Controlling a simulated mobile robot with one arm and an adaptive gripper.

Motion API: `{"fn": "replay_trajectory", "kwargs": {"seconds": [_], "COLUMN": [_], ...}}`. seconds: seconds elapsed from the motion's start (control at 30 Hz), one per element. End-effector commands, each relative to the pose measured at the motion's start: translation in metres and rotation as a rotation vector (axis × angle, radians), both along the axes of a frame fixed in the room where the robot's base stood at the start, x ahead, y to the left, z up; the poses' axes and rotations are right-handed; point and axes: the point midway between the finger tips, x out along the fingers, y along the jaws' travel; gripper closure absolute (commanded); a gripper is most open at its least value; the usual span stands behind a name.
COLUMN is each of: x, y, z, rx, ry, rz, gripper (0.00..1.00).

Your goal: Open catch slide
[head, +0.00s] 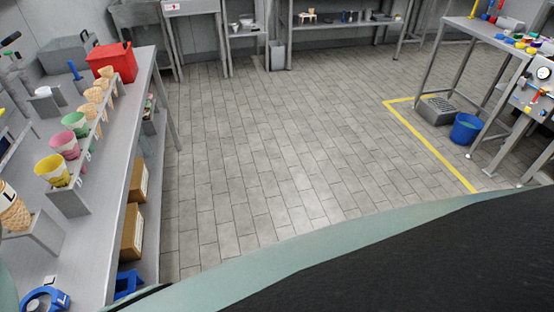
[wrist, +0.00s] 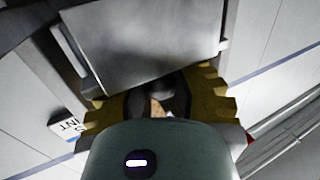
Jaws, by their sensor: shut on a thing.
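My gripper (wrist: 158,100) shows in the wrist view, with a mustard-yellow toothed finger on each side. It is shut on a dark grey rounded piece (wrist: 174,92), seen partly between the fingers. A flat grey metal plate (wrist: 145,40) lies just beyond the fingers and hides part of what is behind. I cannot tell for sure whether the rounded piece or the plate is the catch slide. My gripper's body covers the lower middle of the wrist view. The head view does not show my gripper, and I cannot pick out the catch slide there.
In the head view, cones and coloured cups stand along the left bench (head: 112,165), with a red bin (head: 112,62). A blue bucket (head: 466,128) stands by the right table. The tiled floor (head: 270,140) between is clear.

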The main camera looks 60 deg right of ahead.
Motion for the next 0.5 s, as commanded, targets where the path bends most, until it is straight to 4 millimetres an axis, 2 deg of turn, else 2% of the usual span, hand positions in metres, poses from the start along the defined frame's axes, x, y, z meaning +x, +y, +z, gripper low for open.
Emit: {"fn": "replay_trajectory", "kwargs": {"seconds": [0.13,0.5], "x": [-0.009,-0.053], "y": [-0.013,-0.066], "z": [0.004,0.002], "rx": [-0.002,-0.007], "ry": [0.0,0.001], "rz": [0.0,-0.004], "gripper": [1.0,1.0]}}
